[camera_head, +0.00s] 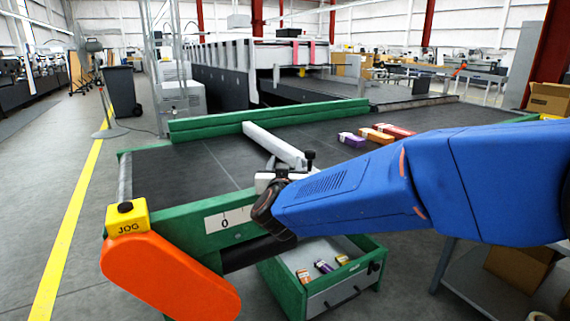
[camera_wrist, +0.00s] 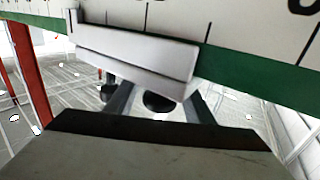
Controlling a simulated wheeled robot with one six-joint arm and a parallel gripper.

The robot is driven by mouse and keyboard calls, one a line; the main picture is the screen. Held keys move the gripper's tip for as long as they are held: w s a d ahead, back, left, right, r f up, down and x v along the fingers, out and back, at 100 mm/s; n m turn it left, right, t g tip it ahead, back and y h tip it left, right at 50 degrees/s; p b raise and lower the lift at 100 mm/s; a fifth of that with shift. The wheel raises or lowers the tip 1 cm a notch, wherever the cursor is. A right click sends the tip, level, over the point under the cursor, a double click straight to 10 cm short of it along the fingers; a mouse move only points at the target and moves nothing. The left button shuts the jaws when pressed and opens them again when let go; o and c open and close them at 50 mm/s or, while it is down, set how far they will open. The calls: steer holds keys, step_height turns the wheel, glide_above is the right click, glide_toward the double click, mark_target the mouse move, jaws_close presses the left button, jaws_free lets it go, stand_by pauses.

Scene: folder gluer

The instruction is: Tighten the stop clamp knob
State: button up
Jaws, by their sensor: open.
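The stop clamp is a pale block (camera_wrist: 135,58) against the ruler-marked rail in the wrist view. A dark round knob (camera_wrist: 158,103) shows just below it, between the two grey fingers of my gripper (camera_wrist: 160,98). The fingers stand apart on either side of it; whether they touch it I cannot tell. In the head view, a white stop bar (camera_head: 274,144) runs across the belt to the rail, and a black knob on a stem (camera_head: 310,156) stands near its end.
The green-framed belt (camera_head: 190,172) carries several coloured cartons (camera_head: 377,136) at the back right. A yellow JOG box (camera_head: 127,217) and orange guard (camera_head: 168,277) are at the left end. A drawer (camera_head: 345,286) with small cartons sits below the rail.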

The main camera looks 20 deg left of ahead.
steer(key=v, duration=1.7)
steer(key=shift+s, duration=0.15)
steer(key=shift+d, duration=0.1)
steer(key=w+d+r+n+g+y, duration=0.1)
steer(key=w+d+r+g+y, duration=0.15)
steer(key=w+d, duration=0.5)
steer(key=s+d+f+g, duration=0.1)
steer(key=d+f, duration=0.1)
steer(key=d, duration=0.5)
steer(key=s+d+f+g, duration=0.1)
steer(key=s+d+g, duration=0.1)
steer(key=d, duration=0.4)
steer(key=s+d+f+m+g+h, duration=0.1)
steer(key=s+d+f+g+h, duration=0.1)
steer(key=s+d+f, duration=0.2)
steer(key=s+d+f+m+g+h, duration=0.2)
steer(key=s+d+f, duration=0.3)
steer(key=s+d, duration=0.5)
steer(key=s+d+f+m+g+h, duration=0.1)
steer(key=s+d+f+g+h, duration=0.2)
steer(key=d, duration=1.3)
steer(key=s+f, duration=0.2)
steer(key=s, duration=0.1)
steer(key=shift+s+d+f+h, duration=0.2)
steer(key=shift+s+d+h, duration=0.15)
steer(key=shift+s, duration=0.05)
